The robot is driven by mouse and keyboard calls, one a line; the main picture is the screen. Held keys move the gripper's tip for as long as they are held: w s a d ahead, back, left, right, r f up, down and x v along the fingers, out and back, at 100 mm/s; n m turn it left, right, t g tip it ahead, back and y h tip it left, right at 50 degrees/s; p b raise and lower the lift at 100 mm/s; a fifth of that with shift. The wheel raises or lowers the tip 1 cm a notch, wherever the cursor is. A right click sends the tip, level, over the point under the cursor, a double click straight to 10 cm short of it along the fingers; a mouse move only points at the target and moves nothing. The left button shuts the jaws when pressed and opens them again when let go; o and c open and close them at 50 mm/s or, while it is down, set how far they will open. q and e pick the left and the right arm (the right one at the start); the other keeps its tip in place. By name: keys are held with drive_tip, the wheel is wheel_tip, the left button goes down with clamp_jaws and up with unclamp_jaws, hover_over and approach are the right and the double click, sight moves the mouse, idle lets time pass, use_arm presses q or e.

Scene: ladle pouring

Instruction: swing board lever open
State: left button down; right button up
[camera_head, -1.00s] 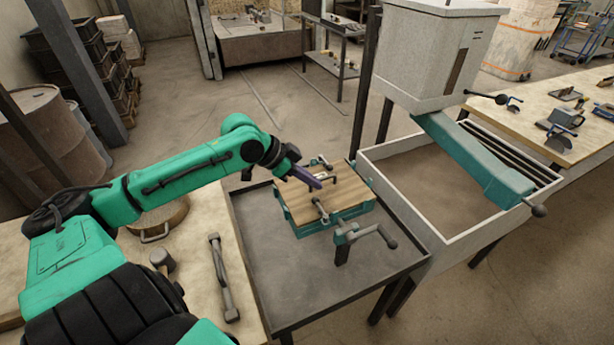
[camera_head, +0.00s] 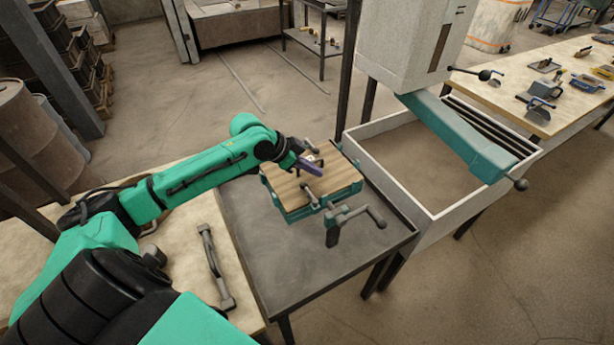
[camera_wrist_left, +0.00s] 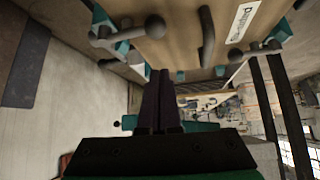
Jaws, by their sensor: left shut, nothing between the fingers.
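A wooden board (camera_head: 285,188) in a teal frame lies on the grey table. It has a lever with a grey knob on its near edge (camera_head: 311,195) and another lever on its far edge (camera_head: 310,147). My left gripper (camera_head: 316,173) is above the board, between the two levers, with its dark fingers shut and empty. In the left wrist view the closed fingers (camera_wrist_left: 158,75) point at the board (camera_wrist_left: 175,50); one lever (camera_wrist_left: 128,34) is at the upper left and another (camera_wrist_left: 256,50) at the right. Both stand apart from the fingers there. My right gripper is out of view.
A teal crank with a dark handle (camera_head: 356,215) projects at the board's near side. The grey table (camera_head: 290,265) is bare in front. A sand-filled bin (camera_head: 400,165) with a teal chute (camera_head: 465,140) stands to the right. A metal bar tool (camera_head: 213,265) lies on the left bench.

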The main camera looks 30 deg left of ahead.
sight(309, 193)
use_arm(q)
drive_tip(key=x, duration=0.3)
drive_tip(key=shift+w+d+p, duration=0.1)
drive_tip(key=shift+w+p, duration=0.05)
drive_tip(key=shift+p, duration=0.15)
drive_tip(key=s+a, duration=0.1)
drive_tip(key=s+p, duration=0.1)
drive_tip(key=a+p, duration=0.1)
drive_tip(key=shift+s+a+f, duration=0.25)
drive_tip(key=shift+s+a, duration=0.1)
drive_tip(key=shift+s, duration=0.05)
drive_tip(key=shift+s+a, duration=0.15)
drive_tip(key=shift+s, duration=0.1)
drive_tip(key=shift+f, duration=0.15)
drive_tip(key=shift+w, duration=0.2)
